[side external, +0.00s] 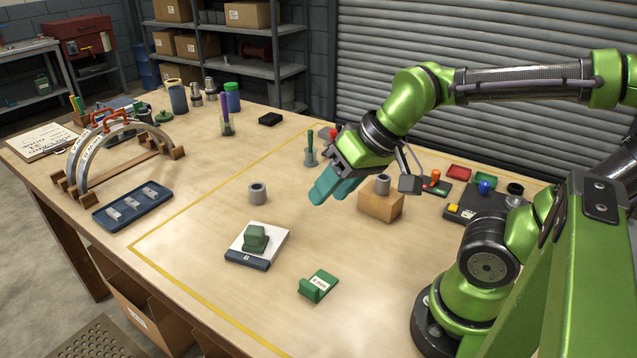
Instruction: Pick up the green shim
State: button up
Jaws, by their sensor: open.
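A green L-shaped piece (318,286) with a white label lies on the table at the front centre; it looks like the green shim. A darker green block (256,238) rests on a white and dark blue block marked with a letter (250,262), left of and behind the labelled piece. My gripper (335,190) has teal fingers and hangs above the table, well behind and above the labelled green piece. It is apart from both green things. No object shows between the fingers, though the gap is hard to see from this side.
A grey metal cylinder (257,194) stands left of my gripper. A wooden block (381,205) carrying a metal ring is just right of it. A blue tray (133,209) with metal plates and an arched casing frame (117,150) stand at left. Table around the labelled piece is clear.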

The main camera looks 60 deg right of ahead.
jog(key=w+a+f+n+g+h, duration=0.1)
jog(key=w+a+f+n+g, duration=0.15)
jog(key=f+g, duration=0.25)
jog(key=g+h, duration=0.1)
send_over(309, 285)
jog(key=f, duration=1.1)
jog(key=shift+w+d+f, duration=0.15)
jog(key=shift+w+f, duration=0.05)
jog(key=shift+f, duration=0.15)
jog(key=shift+s+f, duration=0.15)
jog(key=shift+f, duration=1.2)
jog(key=shift+s+f, duration=0.1)
jog(key=shift+f, duration=1.2)
grip_shut()
